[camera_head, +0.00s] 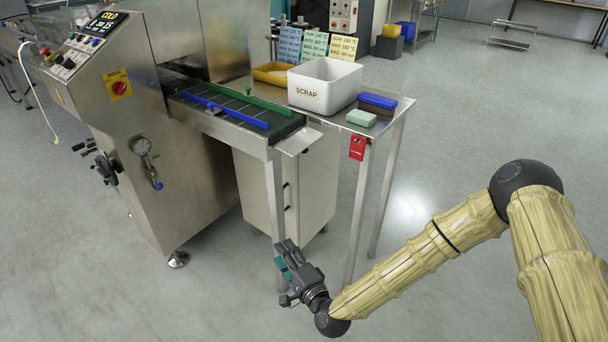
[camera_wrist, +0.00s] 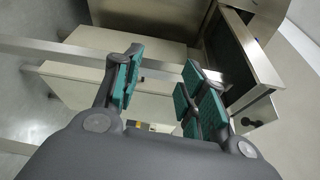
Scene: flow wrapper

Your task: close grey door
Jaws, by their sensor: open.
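A pale grey cabinet (camera_head: 312,190) stands under the conveyor, with small dark handles on its front edge. I cannot tell for sure which panel is the grey door or how far it stands open. My gripper (camera_head: 284,266) is low in front of the conveyor leg, apart from the cabinet. In the wrist view my gripper (camera_wrist: 162,86) has its teal pads spread with nothing between them. Pale panels (camera_wrist: 130,57) lie beyond the fingers.
The steel wrapper machine (camera_head: 185,180) is at the left, with a gauge and knobs on its side. The conveyor (camera_head: 235,112) and a steel table with a white SCRAP bin (camera_head: 325,85) stand above the cabinet. Table legs (camera_head: 358,215) rise beside my gripper.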

